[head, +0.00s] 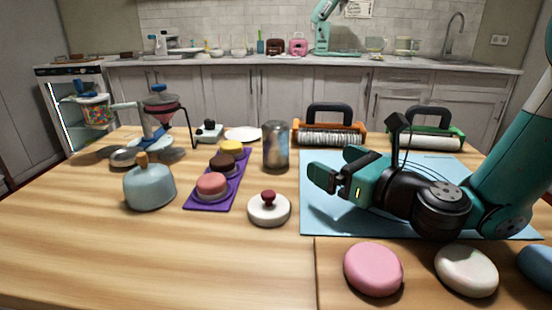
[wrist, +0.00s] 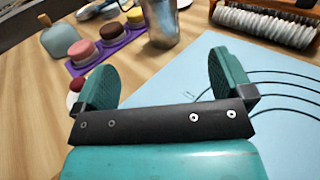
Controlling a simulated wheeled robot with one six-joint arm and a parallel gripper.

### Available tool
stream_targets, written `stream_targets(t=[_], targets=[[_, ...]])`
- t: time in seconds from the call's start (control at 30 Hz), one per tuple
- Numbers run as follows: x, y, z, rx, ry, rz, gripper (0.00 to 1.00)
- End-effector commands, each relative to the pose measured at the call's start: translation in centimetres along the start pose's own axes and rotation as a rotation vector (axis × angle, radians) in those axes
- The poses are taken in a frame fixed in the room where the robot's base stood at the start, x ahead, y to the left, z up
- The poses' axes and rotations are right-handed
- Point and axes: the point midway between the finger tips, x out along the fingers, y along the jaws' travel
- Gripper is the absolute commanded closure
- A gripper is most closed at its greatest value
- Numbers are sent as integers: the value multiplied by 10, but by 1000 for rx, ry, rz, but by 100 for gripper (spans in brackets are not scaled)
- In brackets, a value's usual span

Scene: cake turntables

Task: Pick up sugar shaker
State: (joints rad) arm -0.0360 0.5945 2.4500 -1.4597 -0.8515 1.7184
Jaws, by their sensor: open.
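The sugar shaker, which I take to be the metallic cylinder (head: 276,145), stands upright on the wooden table just left of the blue mat. In the wrist view its lower part shows at the top (wrist: 161,22), beyond the jaws and cut off by the frame edge. My gripper (head: 333,168) is open and empty over the left part of the blue mat, to the right of the shaker and apart from it. In the wrist view the two green fingers of my gripper (wrist: 160,75) are wide apart with nothing between them.
A purple tray (head: 198,205) with small cakes lies left of the shaker. A white lidded pot with a red knob (head: 269,209) is in front. Rollers in orange (head: 331,126) and green (head: 425,132) frames stand behind the blue mat (head: 318,222). Pink and white rounds lie at front right.

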Motion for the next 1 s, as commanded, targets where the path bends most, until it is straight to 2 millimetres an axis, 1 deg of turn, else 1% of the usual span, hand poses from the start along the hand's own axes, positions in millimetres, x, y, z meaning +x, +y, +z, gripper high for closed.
stream_targets(t=[0.03, 0.1, 0.27, 0.4, 0.5, 0.6, 0.83, 1.0], targets=[[7, 0, 6, 8, 1, 1, 2], [18, 1, 9, 7, 1, 2, 2], [42, 2, 10, 5, 2, 3, 2], [74, 3, 10, -2, -4, 5, 2], [94, 3, 8, -2, -3, 5, 2], [108, 2, 5, -2, -1, 4, 2], [124, 2, 5, -2, -2, 4, 2], [150, 2, 10, -3, -3, 4, 2]])
